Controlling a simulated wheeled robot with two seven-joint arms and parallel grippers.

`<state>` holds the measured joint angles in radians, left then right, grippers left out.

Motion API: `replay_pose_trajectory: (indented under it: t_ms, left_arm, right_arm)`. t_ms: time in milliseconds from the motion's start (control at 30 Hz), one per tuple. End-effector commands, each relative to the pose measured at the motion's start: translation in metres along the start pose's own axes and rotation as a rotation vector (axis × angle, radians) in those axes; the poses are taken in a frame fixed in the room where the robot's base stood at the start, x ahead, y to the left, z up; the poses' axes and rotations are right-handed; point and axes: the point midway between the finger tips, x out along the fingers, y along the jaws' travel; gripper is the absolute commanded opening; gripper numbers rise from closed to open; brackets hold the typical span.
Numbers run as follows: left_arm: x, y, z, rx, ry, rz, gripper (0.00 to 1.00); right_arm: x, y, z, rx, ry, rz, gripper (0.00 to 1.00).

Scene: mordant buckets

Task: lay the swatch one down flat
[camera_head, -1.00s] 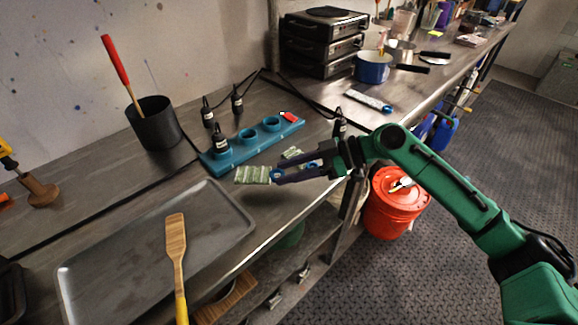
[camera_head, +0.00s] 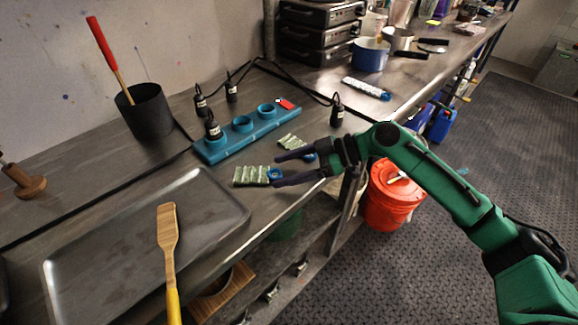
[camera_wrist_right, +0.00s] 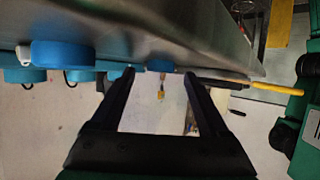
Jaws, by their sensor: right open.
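A pale green striped swatch (camera_head: 250,175) with a blue ring-like end (camera_head: 275,174) lies flat on the metal counter, near its front edge. My right gripper (camera_head: 277,170) is open, with its fingers reaching left around the blue end. Whether they touch it, I cannot tell. A second green striped swatch (camera_head: 290,142) lies just behind, its blue end (camera_head: 309,155) partly hidden by the gripper. No label shows which is swatch one. In the right wrist view the open fingers (camera_wrist_right: 158,74) have a blue piece (camera_wrist_right: 160,65) between their tips. My left gripper is not in view.
A blue rack (camera_head: 242,135) with round holders and black-capped bottles stands behind the swatches. A grey tray (camera_head: 60,270) and a wooden spatula (camera_head: 168,228) are at the front left. A third, whitish swatch (camera_head: 362,87) lies further back. A red bucket (camera_head: 388,200) stands below the counter.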

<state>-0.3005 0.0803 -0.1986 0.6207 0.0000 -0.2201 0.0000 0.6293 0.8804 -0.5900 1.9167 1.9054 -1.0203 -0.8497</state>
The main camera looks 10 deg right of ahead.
Motion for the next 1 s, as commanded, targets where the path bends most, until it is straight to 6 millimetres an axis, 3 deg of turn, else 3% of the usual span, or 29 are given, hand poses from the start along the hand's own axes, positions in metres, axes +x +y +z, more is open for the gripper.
replay_pose_trajectory:
  t_ms: [167, 500, 633, 767, 1000]
  left_arm:
    - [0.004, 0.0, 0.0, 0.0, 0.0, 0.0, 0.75]
    - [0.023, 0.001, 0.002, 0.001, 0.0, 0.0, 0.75]
    - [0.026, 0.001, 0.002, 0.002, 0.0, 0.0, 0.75]
    - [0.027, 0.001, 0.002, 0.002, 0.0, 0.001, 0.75]
    - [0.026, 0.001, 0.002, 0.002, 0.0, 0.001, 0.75]
  right_arm:
    - [-0.014, 0.001, 0.002, 0.002, -0.001, 0.002, 0.79]
    - [-0.107, 0.001, 0.004, 0.003, -0.002, 0.005, 0.79]
    - [-0.134, 0.001, 0.002, 0.001, -0.002, 0.003, 0.79]
    - [-0.145, 0.0, 0.001, 0.0, 0.0, 0.0, 0.79]
    - [-0.146, 0.0, 0.0, 0.0, 0.0, 0.0, 0.79]
